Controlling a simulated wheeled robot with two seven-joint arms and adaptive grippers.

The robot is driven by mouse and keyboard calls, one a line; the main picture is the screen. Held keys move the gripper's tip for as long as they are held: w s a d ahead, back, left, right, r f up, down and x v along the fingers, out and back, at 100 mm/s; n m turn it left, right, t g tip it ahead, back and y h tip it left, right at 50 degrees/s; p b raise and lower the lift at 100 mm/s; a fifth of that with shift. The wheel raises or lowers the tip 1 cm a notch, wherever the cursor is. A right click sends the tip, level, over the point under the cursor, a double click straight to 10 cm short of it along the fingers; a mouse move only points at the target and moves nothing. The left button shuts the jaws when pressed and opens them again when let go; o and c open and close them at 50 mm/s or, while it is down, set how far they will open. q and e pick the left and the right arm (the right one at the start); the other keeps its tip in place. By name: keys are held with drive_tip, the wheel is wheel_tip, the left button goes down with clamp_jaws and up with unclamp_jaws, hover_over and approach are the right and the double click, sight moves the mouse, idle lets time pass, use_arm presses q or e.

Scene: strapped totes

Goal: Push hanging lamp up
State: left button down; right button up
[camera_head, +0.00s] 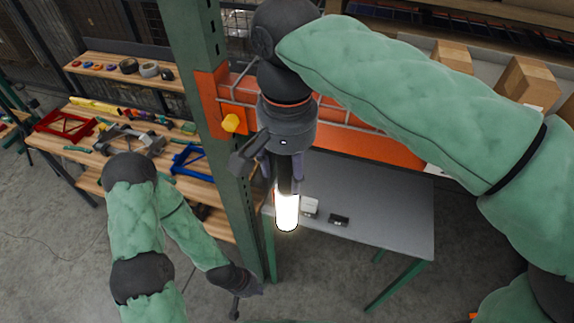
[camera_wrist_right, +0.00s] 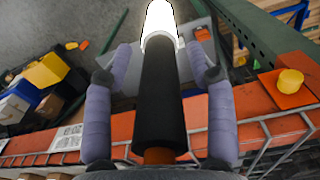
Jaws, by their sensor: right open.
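The hanging lamp (camera_head: 287,212) is a glowing white tube with a dark upper part, hanging upright over the grey table in the head view. In the right wrist view its bright end (camera_wrist_right: 160,22) lies at the top, and its black body (camera_wrist_right: 162,95) runs down the middle. My right gripper (camera_head: 282,172) points down at the lamp's dark part. In the right wrist view its two purple fingers (camera_wrist_right: 161,60) stand on either side of the black body, with gaps visible on both sides. My left gripper (camera_head: 238,288) hangs low by the green post; its fingers are too small to read.
A green post (camera_head: 205,70) with an orange beam (camera_head: 370,146) stands close beside my right gripper. A grey table (camera_head: 385,205) with small items lies below the lamp. A wooden workbench (camera_head: 85,118) with tools stands left. Cardboard boxes (camera_head: 525,80) sit at the upper right.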

clamp_jaws()
use_arm(q)
drive_tip(key=shift+r, duration=0.1)
use_arm(e)
drive_tip(key=shift+r, duration=0.1)
